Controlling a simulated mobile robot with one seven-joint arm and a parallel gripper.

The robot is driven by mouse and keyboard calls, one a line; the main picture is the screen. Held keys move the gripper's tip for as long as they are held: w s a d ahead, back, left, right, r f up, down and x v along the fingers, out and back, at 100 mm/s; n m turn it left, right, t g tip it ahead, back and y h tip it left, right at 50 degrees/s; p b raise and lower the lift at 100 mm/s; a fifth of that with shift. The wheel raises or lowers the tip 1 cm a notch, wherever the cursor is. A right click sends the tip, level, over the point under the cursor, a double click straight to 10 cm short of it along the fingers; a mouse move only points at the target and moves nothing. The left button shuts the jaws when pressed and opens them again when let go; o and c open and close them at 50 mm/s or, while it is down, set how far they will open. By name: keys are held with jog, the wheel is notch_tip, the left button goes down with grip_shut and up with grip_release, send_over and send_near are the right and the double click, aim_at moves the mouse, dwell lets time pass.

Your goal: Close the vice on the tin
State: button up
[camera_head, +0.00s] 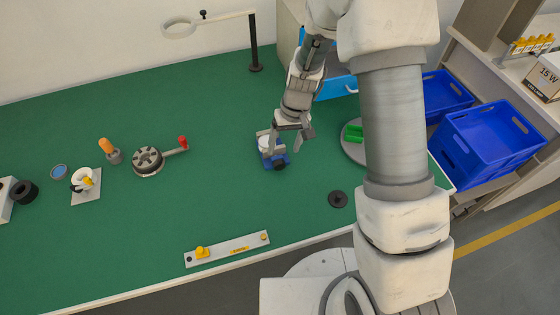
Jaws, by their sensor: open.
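The vice (272,160) is a small blue fixture on the green bench top, near the middle of the view, with a dark round knob at its front. A pale round thing, which looks like the tin (265,143), sits at the vice's back left; I cannot tell how the jaws stand against it. My gripper (290,148) is open, pointing down right over the vice, and its fingers hide part of it. Whether a finger touches the vice or tin cannot be told.
A dark disc (338,199) lies right of the vice. A red-handled round device (147,161) stands left. A pale strip with yellow knobs (227,249) lies at the front edge. A magnifier lamp post (254,45) stands behind. Blue crates (491,138) are beyond the bench's right.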

aim_at(281, 162)
jog(key=f, duration=0.2)
jog(key=a+f, duration=0.1)
jog(key=f, duration=0.4)
jog(key=shift+s+a+f, duration=0.15)
jog(key=shift+f, duration=0.1)
grip_shut()
jog(key=shift+f+b, duration=0.25)
jog(key=shift+b, duration=0.5)
jog(key=shift+d+y+b, duration=0.2)
jog(key=shift+y+b, duration=0.5)
jog(key=shift+b, duration=0.5)
jog(key=shift+g, duration=0.3)
jog(key=shift+r+y+b, duration=0.2)
jog(key=shift+y+b, duration=0.1)
jog(key=shift+b, duration=0.1)
